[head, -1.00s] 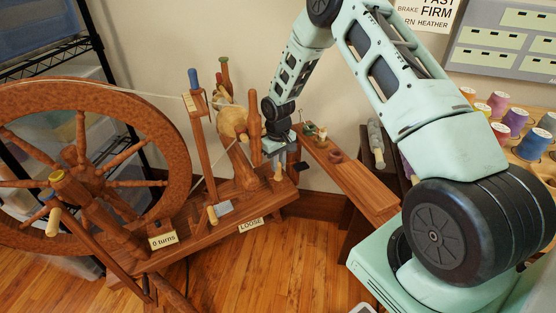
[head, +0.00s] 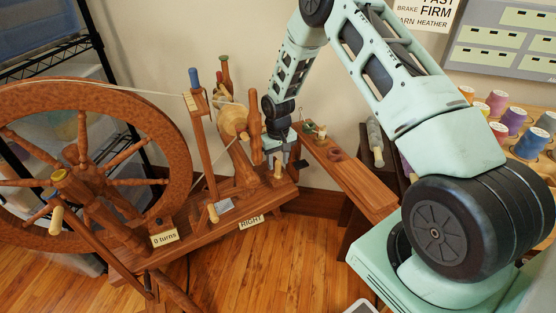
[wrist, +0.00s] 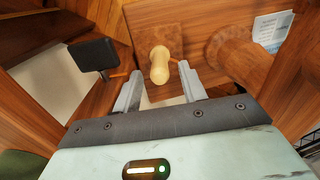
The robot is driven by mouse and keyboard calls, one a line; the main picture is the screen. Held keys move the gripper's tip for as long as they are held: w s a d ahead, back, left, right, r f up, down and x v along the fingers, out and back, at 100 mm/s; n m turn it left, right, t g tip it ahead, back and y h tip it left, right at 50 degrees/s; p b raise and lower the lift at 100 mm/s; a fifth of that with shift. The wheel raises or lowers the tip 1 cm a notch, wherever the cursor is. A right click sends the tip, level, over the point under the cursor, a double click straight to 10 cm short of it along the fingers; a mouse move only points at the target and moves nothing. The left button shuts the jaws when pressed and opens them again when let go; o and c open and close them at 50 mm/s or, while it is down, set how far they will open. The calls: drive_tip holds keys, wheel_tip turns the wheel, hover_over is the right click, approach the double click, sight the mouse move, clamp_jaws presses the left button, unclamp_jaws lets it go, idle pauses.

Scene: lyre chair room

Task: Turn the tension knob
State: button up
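The tension knob, a pale wooden peg with a rounded end (head: 278,170), stands at the right end of the spinning wheel's sloping base. In the wrist view the knob (wrist: 160,65) shows between my fingertips. My gripper (wrist: 160,78) is open, with a gap on each side of the knob; it holds nothing. A sign on the base edge (head: 251,222) seems to read RIGHT. Another sign (head: 165,238) reads 0 turns.
The large drive wheel (head: 180,165) is at the left. An upright wooden post (head: 256,135) stands close left of my gripper. A narrow wooden bench (head: 345,172) runs to the right. Thread spools (head: 514,120) stand on a rack at the far right.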

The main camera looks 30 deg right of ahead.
sight(278, 161)
wheel_tip(278, 161, up, 17)
drive_tip(key=p, duration=0.2)
drive_tip(key=shift+r+p, duration=0.2)
drive_tip(key=shift+p, duration=0.2)
idle(0.7)
